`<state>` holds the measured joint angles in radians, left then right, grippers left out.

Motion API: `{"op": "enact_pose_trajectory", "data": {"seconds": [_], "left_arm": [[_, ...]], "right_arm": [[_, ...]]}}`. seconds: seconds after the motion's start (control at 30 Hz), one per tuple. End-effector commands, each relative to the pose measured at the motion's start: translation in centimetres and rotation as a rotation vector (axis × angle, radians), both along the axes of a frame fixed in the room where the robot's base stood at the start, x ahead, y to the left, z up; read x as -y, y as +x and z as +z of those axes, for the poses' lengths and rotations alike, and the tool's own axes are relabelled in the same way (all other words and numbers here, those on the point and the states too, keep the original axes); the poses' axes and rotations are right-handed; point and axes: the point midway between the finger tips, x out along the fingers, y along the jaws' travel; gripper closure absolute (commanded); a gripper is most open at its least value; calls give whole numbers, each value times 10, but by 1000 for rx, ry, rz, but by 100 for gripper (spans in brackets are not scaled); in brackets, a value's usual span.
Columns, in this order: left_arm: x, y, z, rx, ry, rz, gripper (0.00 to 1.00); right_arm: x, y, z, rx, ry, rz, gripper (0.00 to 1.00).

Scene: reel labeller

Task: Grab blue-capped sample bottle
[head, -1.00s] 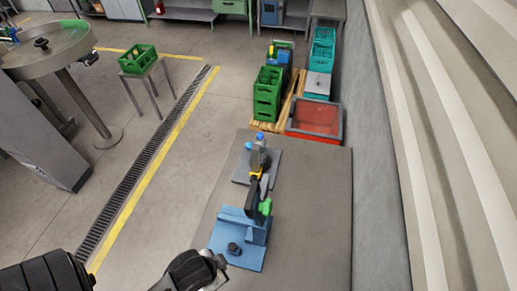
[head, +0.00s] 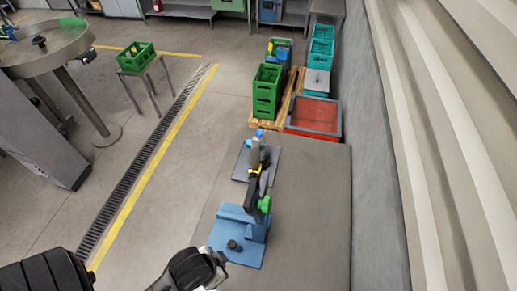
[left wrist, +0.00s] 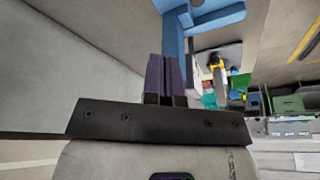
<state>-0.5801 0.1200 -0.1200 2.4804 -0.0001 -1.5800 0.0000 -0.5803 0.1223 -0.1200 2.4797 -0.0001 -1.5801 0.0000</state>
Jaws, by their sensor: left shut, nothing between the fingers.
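Blue caps (head: 259,132) show at the far end of a reel labeller on the grey table, above a grey mat (head: 240,172). The bottle bodies below the caps are mostly hidden or too small to tell apart. The labeller has a blue base (head: 235,252), a black and yellow upper part and a green knob (head: 265,204). My left arm ends at the table's near left edge in the head view, well short of the caps. In the left wrist view my left gripper (left wrist: 165,62) is shut and empty, with dark purple fingers. My right gripper is not in view.
The grey table (head: 310,200) has free room right of the labeller, beside a wall. Beyond it stand a red bin (head: 314,115), green crates (head: 267,95) and teal crates (head: 320,48). A green crate on a stool (head: 137,56) is at the left.

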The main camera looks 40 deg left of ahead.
Motion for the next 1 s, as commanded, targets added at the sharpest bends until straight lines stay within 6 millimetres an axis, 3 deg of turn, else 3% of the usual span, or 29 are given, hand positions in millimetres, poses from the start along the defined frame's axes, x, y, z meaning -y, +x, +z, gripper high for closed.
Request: {"op": "enact_pose_trajectory", "data": {"seconds": [0.43,1.0], "left_arm": [[0,0,0,0,0,0,100],[0,0,0,0,0,0,45]], "right_arm": [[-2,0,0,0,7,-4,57],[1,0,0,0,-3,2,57]]}}
